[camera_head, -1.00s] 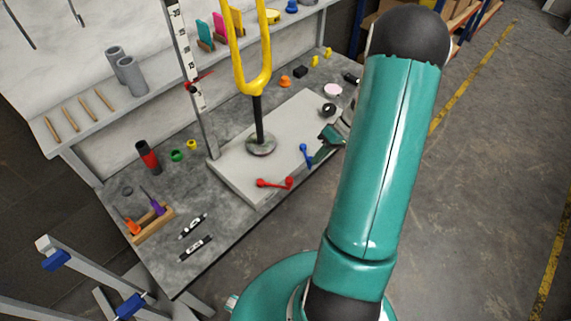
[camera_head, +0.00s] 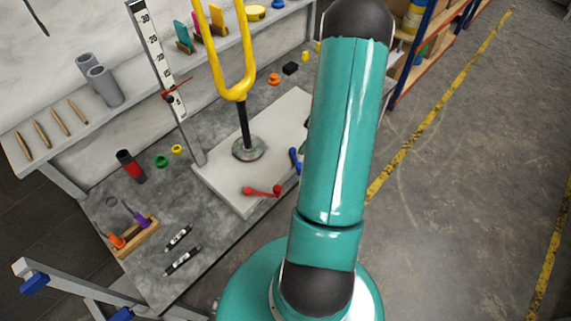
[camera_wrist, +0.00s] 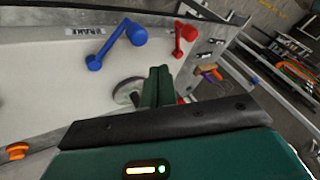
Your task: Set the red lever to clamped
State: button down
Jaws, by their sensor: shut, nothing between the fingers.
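The red lever (camera_head: 262,191) sits at the front edge of the pale base plate (camera_head: 232,200), its arm lying roughly along that edge with a knob at the right end. In the wrist view the red lever (camera_wrist: 178,55) is just beyond and to the right of my gripper (camera_wrist: 160,72). My gripper's fingers are together with nothing between them, and I see no contact with the lever. In the head view my gripper is hidden behind my arm.
A blue lever (camera_wrist: 115,42) stands close by, left of my gripper in the wrist view; it also shows beside my arm (camera_head: 295,160). A yellow fork (camera_head: 238,90) rises from the plate.

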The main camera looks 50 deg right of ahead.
jog(key=a+f, duration=0.7)
jog(key=a, duration=0.2)
jog(key=shift+a+f, duration=0.25)
jog(key=shift+f, duration=0.15)
